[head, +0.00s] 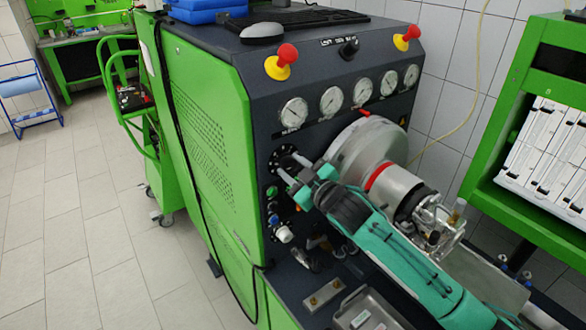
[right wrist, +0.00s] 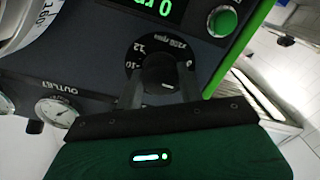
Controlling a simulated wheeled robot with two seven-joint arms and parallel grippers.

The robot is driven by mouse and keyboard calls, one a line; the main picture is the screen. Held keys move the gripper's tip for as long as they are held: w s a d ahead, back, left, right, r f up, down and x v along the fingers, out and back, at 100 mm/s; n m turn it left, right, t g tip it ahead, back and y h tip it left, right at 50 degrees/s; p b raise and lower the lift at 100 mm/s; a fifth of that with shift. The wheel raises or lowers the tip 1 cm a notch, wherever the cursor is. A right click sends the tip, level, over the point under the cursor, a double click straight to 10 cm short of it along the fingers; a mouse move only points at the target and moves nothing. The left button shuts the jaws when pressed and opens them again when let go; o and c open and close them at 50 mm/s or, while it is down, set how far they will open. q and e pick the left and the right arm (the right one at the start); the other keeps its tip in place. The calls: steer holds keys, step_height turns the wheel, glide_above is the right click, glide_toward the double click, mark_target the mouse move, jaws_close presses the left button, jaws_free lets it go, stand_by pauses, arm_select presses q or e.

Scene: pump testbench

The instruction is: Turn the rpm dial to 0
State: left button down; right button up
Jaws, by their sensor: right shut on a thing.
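The rpm dial (head: 284,158) is a round black dial on the dark front panel of the green testbench, partly hidden by my right gripper (head: 289,168) in the head view. My right gripper (right wrist: 160,90) is shut on the dial's black knob, one finger on each side. Where the knob's pointer stands is hard to tell. My left gripper is not in view.
A green button (right wrist: 222,21) is close by. Gauges (head: 331,101) and red-yellow stop buttons (head: 281,62) line the panel. A large metal pump assembly (head: 365,152) stands right of the dial.

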steer(key=n, duration=0.6)
steer(key=shift+p, duration=0.3)
steer(key=shift+n, duration=0.4)
steer(key=o, duration=1)
steer(key=shift+b+v, duration=2.6)
steer(key=shift+v, duration=4.3)
steer(key=shift+a+r, duration=0.1)
